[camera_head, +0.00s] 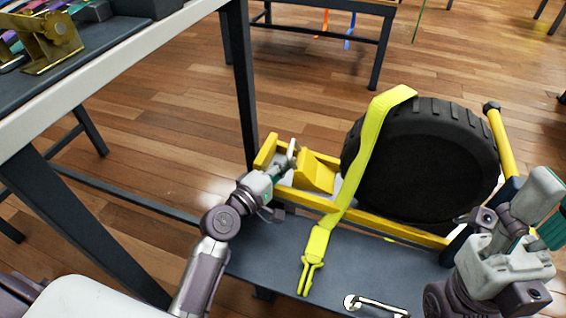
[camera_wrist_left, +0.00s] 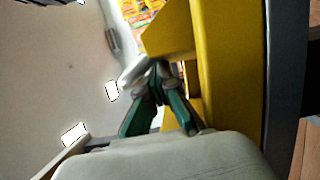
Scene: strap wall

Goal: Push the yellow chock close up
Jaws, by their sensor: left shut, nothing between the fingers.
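The yellow chock (camera_head: 315,172) is a wedge on the floor of a yellow frame, just left of a black wheel (camera_head: 425,165). Its slope faces the wheel; I cannot tell whether they touch. My left gripper (camera_head: 292,152) is shut and empty, at the chock's left side inside the frame. In the left wrist view the shut fingers (camera_wrist_left: 150,78) point at a yellow block, probably the chock (camera_wrist_left: 170,35). Contact is unclear. My right gripper (camera_head: 482,218) is by the wheel's lower right; its fingers are not clear.
A yellow strap (camera_head: 366,150) hangs over the wheel, its forked buckle end on the dark shelf (camera_head: 370,268). A metal handle (camera_head: 375,304) lies at the front. The yellow frame rail (camera_head: 400,230) runs along the wheel's near side. A workbench (camera_head: 110,80) stands at left.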

